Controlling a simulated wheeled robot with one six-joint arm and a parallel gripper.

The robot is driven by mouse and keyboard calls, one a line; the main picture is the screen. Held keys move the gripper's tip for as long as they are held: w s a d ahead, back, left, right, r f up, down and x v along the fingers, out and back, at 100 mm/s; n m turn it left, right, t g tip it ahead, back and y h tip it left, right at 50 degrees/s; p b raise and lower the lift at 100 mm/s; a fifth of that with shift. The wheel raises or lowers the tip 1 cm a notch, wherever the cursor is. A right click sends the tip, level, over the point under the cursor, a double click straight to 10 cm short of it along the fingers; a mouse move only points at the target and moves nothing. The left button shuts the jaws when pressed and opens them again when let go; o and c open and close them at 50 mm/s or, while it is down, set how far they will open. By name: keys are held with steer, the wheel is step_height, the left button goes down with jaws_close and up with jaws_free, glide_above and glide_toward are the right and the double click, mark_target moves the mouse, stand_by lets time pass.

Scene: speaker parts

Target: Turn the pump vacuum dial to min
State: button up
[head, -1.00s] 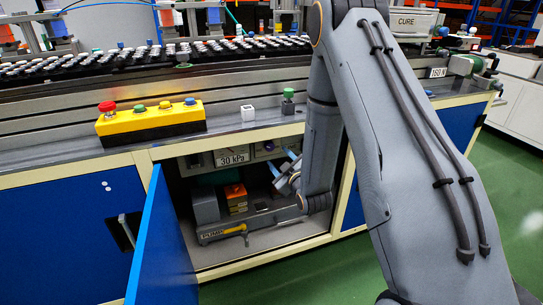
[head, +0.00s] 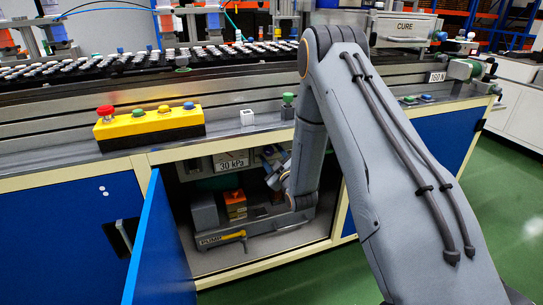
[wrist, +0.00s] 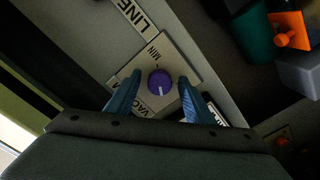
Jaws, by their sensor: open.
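The purple vacuum dial (wrist: 160,82) sits on a pale plate (wrist: 182,56) in the wrist view. Its white mark points down in the picture, away from the MIN label (wrist: 152,53) above it. My gripper (wrist: 158,79) is open, with one blue finger on each side of the dial. I cannot tell whether either finger touches it. A label partly hidden by the left finger starts with "VAC". In the head view my gripper (head: 271,164) is inside the open cabinet, up at the panel, and hides the dial.
The blue cabinet door (head: 160,245) stands open at the left. A 30 kPa display (head: 231,163) is left of my gripper. The grey pump (head: 207,212), with a yellow handle (head: 234,235) and an orange part (head: 235,200), lies below.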

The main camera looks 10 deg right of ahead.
steer(key=c, duration=1)
steer(key=shift+c, duration=0.2)
